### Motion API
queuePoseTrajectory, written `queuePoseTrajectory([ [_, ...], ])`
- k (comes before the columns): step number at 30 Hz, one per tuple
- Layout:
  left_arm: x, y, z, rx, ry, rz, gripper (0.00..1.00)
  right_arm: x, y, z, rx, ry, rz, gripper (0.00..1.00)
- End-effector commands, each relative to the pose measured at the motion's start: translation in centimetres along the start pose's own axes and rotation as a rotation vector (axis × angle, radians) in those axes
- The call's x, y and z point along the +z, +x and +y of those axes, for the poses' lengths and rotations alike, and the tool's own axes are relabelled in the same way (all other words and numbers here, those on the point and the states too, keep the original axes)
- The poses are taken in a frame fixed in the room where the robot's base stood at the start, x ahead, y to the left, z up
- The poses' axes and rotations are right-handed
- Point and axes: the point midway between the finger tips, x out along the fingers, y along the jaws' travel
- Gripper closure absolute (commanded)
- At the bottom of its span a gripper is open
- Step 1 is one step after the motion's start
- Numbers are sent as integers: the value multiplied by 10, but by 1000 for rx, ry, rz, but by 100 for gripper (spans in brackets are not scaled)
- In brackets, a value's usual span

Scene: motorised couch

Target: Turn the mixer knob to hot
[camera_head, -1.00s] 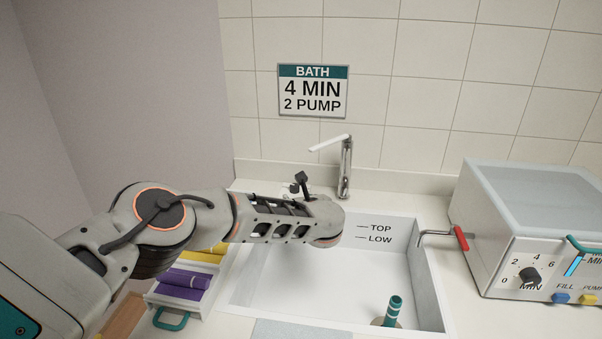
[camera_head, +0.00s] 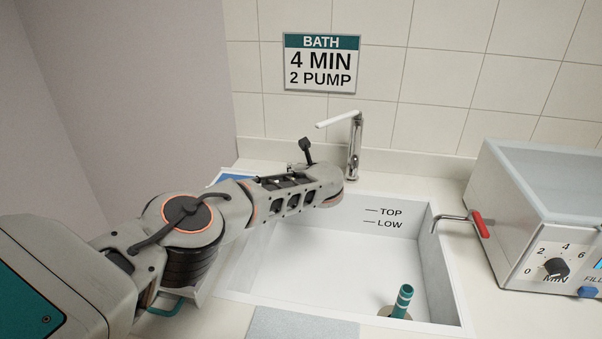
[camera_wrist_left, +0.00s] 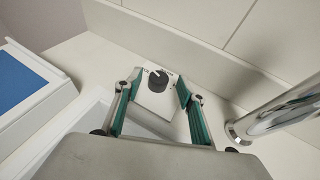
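The mixer knob (camera_wrist_left: 158,79) is a round black dial with a pale pointer mark, on the face of a small white box (camera_wrist_left: 155,102) behind the sink's edge. It shows in the left wrist view; in the head view my arm hides it. My left gripper (camera_wrist_left: 159,88) is open, with one teal finger on each side of the white box and the knob between the fingertips. I cannot tell whether the fingers touch it. In the head view my left wrist reaches over the sink's back left corner, hiding the fingers. My right gripper is in neither view.
The chrome faucet (camera_head: 355,150) stands just right of my left wrist and also shows in the wrist view (camera_wrist_left: 270,112). The sink (camera_head: 330,265) holds a teal upright plug (camera_head: 402,300). A red-handled lever (camera_head: 480,224) and a dial box (camera_head: 540,225) are right. A blue-topped tray (camera_wrist_left: 22,85) is left.

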Motion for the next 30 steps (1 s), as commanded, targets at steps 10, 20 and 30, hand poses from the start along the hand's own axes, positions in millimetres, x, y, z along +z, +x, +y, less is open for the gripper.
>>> queuePoseTrajectory([
  [10,-4,17,0,1,0,4,60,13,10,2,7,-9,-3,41],
  [20,-2,17,1,1,1,3,68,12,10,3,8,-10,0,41],
  [30,-1,17,1,-3,3,2,99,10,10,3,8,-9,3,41],
])
